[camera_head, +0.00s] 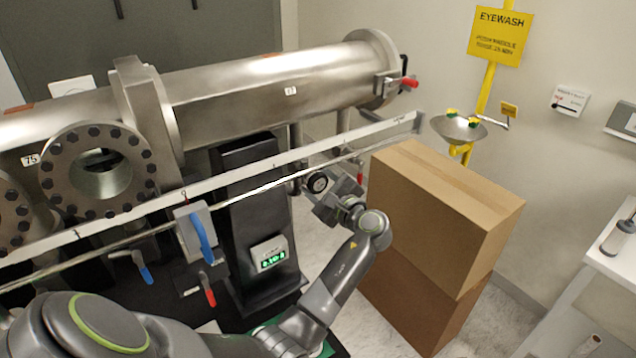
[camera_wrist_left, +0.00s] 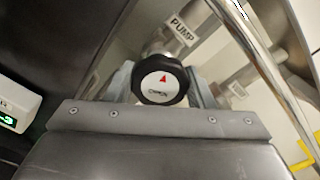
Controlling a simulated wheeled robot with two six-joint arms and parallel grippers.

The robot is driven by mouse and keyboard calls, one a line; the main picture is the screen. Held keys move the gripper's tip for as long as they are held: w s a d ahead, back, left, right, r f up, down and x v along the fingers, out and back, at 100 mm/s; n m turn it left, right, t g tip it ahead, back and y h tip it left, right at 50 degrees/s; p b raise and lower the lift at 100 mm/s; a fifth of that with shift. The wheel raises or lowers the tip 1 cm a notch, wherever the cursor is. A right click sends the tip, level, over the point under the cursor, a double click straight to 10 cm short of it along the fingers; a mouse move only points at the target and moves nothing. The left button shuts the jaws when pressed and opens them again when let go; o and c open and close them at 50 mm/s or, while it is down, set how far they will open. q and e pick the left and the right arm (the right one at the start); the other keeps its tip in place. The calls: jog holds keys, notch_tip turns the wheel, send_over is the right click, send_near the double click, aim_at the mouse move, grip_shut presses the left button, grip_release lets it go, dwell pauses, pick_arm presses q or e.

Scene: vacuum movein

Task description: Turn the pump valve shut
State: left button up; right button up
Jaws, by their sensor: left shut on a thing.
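The pump valve has a round black knob (camera_wrist_left: 160,80) with a white face, a red arrow pointing up and small lettering too small to read surely. A "PUMP" label (camera_wrist_left: 183,28) is on the pipe just behind it. In the head view the knob (camera_head: 318,183) sits below the long rail, left of the cardboard boxes. My left gripper (camera_head: 326,188) reaches it from the front. Its fingers are shut on the knob, one at each side; the fingertips are partly hidden behind it. My right gripper is not in view.
Stacked cardboard boxes (camera_head: 445,205) stand close right of my left forearm. A metal rail (camera_head: 240,171) and thin pipe run across above the wrist. A green-lit gauge (camera_head: 269,257) and blue-handled valve (camera_head: 201,236) are to the left. An eyewash basin (camera_head: 459,128) is behind.

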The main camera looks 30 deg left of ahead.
pick_arm(q)
jog(key=m, duration=0.5)
dwell(0.8)
jog(key=o, duration=1)
jog(key=shift+c, duration=0.2)
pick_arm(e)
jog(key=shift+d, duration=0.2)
